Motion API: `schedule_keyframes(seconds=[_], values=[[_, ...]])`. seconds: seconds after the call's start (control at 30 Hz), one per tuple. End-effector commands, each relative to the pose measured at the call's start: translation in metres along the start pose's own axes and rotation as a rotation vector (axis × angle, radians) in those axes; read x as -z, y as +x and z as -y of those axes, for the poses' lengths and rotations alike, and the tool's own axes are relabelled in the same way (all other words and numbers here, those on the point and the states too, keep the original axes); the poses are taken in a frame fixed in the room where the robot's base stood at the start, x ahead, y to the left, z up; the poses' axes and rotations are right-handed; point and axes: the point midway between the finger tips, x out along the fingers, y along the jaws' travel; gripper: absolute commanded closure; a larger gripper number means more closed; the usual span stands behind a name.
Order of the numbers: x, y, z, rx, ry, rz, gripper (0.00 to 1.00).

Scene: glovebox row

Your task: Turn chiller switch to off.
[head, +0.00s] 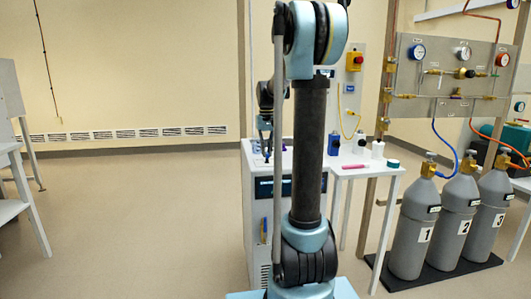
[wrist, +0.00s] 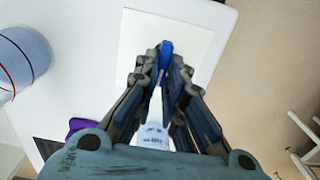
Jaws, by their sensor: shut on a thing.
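My gripper (wrist: 165,55) is shut on a narrow blue piece (wrist: 166,47), which looks like the handle of the chiller switch. The blue piece stands over a pale square plate (wrist: 195,40) on a white top. In the head view my gripper (head: 267,154) is low over the white cabinet that looks like the chiller (head: 258,215), partly behind my arm. The cabinet has a dark front panel. The switch's off mark and its exact angle cannot be read. The fingers hide the lower part of the blue piece.
A blue-grey cylinder (wrist: 22,58) and a purple item (wrist: 85,126) are near the gripper. A white side table (head: 375,169) holds small bottles and a pink item (head: 355,166). Grey gas cylinders (head: 412,230) stand at right. The floor at left is open.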

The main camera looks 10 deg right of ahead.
Motion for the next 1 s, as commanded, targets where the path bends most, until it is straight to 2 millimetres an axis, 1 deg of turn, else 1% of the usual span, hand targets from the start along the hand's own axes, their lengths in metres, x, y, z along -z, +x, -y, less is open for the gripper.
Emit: schedule_keyframes(seconds=[0.1,0.13,0.2,0.53,0.67,0.77,1.0], values=[[0.001,-0.001,0.0,0.001,0.0,-0.002,1.0],[0.001,-0.001,0.0,0.001,0.0,-0.002,0.86],[0.001,-0.001,0.0,0.001,0.001,-0.002,0.7],[0.0,-0.001,0.0,0.0,0.001,-0.001,0.7],[0.001,-0.006,0.0,0.0,0.002,-0.001,0.7],[0.0,-0.018,0.0,0.0,0.002,-0.001,0.7],[0.001,-0.061,0.0,0.0,0.001,0.0,0.7]])
